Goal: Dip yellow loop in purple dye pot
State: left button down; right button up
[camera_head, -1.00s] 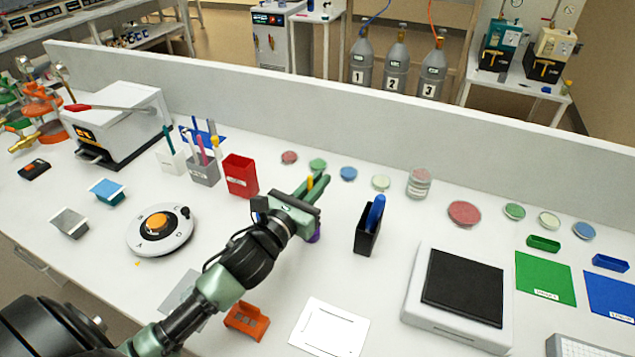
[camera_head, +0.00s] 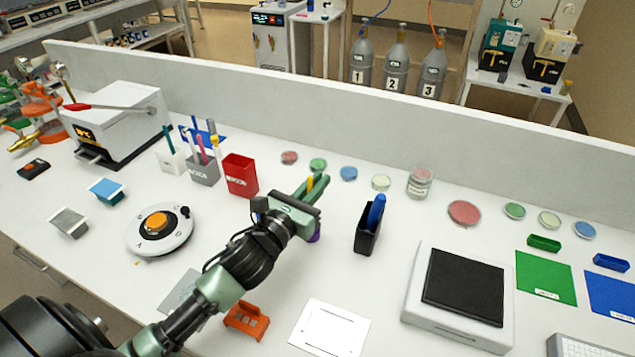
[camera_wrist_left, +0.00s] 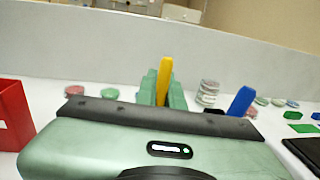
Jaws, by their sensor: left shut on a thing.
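My left gripper (camera_head: 314,186) is shut on the yellow loop (camera_head: 310,182), whose upper handle stands upright between the green fingers. The yellow loop also shows in the left wrist view (camera_wrist_left: 164,76), between the fingertips (camera_wrist_left: 162,88). A small part of the purple dye pot (camera_head: 316,236) shows just below and beside the gripper; the rest is hidden by it. The lower end of the loop is hidden, so I cannot tell whether it is inside the pot. My right gripper is not in view.
A red holder (camera_head: 241,175) stands left of the gripper, and a black holder with a blue item (camera_head: 368,238) stands to its right. Several petri dishes (camera_head: 381,183) lie along the back wall. A white device with a black top (camera_head: 462,285) sits at the right.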

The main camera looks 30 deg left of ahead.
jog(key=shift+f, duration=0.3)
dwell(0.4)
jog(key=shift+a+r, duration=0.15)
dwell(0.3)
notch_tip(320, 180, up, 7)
jog(key=p, duration=0.6)
jog(key=shift+p, duration=0.35)
dwell(0.4)
